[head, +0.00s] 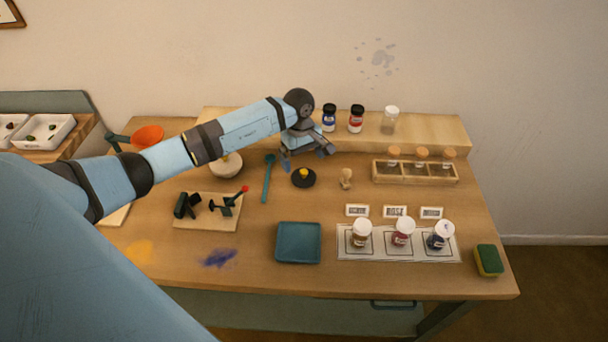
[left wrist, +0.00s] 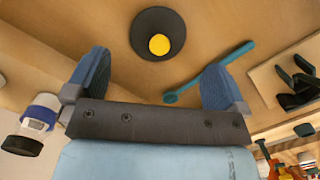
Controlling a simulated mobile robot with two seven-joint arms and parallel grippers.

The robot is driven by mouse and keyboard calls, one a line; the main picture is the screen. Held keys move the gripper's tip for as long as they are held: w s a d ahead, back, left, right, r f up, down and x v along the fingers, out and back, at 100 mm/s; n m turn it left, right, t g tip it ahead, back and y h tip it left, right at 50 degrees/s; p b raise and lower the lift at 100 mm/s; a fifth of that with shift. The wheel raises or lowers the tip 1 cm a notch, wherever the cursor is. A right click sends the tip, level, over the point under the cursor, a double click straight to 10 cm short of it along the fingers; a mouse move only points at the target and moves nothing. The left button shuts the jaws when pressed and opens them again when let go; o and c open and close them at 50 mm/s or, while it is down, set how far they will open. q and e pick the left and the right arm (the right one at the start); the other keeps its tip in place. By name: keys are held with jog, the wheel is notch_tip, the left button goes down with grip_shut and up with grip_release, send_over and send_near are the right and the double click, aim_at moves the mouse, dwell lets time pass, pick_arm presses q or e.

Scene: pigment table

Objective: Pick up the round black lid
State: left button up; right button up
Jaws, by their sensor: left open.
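The round black lid (head: 303,179) with a yellow knob lies flat on the wooden table, near the middle. It also shows in the left wrist view (left wrist: 150,22), at the top and beyond the fingertips. My left gripper (head: 307,160) is open and empty, just behind the lid in the head view. Its two blue fingers (left wrist: 156,82) stand wide apart in the left wrist view, with nothing between them. The lid is apart from both fingers. My right gripper is not in view.
A teal spatula (head: 267,178) lies left of the lid. A small pale knobbed piece (head: 346,179) stands to its right. A teal tray (head: 298,243) lies in front. Jars (head: 357,119) stand on the back shelf. A wooden rack (head: 415,172) holds corked vials. A white bowl (head: 226,165) stands farther left.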

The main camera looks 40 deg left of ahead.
aim_at(304, 170)
pick_arm(q)
jog(key=shift+f, duration=0.55)
notch_tip(304, 170, down, 4)
jog(key=shift+d+r+p, duration=0.1)
jog(key=shift+r+p, duration=0.05)
jog(key=shift+p, duration=0.6)
jog(key=shift+f, duration=0.5)
jog(key=c, duration=0.9)
jog(key=shift+c, duration=0.2)
